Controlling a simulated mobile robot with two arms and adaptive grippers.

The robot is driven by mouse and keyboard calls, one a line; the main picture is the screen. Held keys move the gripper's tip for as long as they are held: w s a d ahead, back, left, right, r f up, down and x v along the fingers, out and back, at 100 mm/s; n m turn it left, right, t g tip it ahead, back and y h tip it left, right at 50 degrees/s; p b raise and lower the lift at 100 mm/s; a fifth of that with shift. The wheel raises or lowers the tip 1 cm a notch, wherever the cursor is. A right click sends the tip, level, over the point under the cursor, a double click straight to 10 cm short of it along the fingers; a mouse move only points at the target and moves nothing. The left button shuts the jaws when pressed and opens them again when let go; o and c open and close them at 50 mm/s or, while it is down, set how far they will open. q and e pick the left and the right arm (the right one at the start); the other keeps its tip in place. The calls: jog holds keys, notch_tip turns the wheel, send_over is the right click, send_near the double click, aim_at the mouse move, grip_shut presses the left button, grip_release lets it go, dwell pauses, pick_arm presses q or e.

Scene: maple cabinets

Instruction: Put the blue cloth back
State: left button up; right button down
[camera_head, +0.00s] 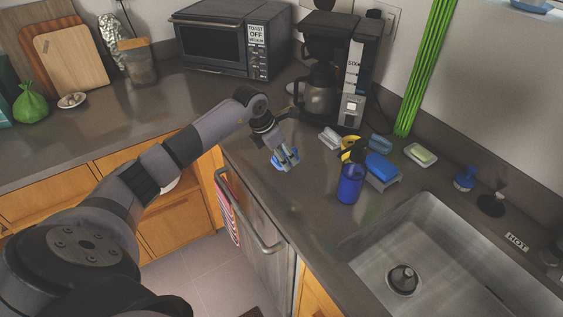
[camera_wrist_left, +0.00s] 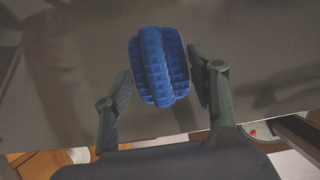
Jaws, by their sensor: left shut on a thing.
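My left gripper (camera_head: 286,158) is over the dark counter, near its front edge. It is shut on the blue cloth (camera_head: 277,160), which is partly hidden by the fingers in the head view. In the left wrist view the blue cloth (camera_wrist_left: 158,66) is a bunched, ribbed bundle between the two fingers of my left gripper (camera_wrist_left: 162,78). Whether the cloth touches the counter is hard to tell. A grey holder (camera_head: 387,184) with a blue sponge-like block (camera_head: 381,167) on it stands to the right, behind a blue bottle (camera_head: 350,184). My right gripper is not in view.
The steel sink (camera_head: 440,235) is at lower right. A coffee maker (camera_head: 350,75) and toaster oven (camera_head: 225,40) stand at the back. A soap dish (camera_head: 421,154) and blue brush (camera_head: 465,180) sit behind the sink. The counter (camera_head: 295,205) in front of the bottle is clear.

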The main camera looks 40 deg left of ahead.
pick_arm(q)
notch_tip(320, 180, down, 4)
jog(key=shift+p, duration=0.6)
jog(key=shift+f, duration=0.3)
jog(key=o, duration=1.2)
jog(key=shift+o, duration=0.2)
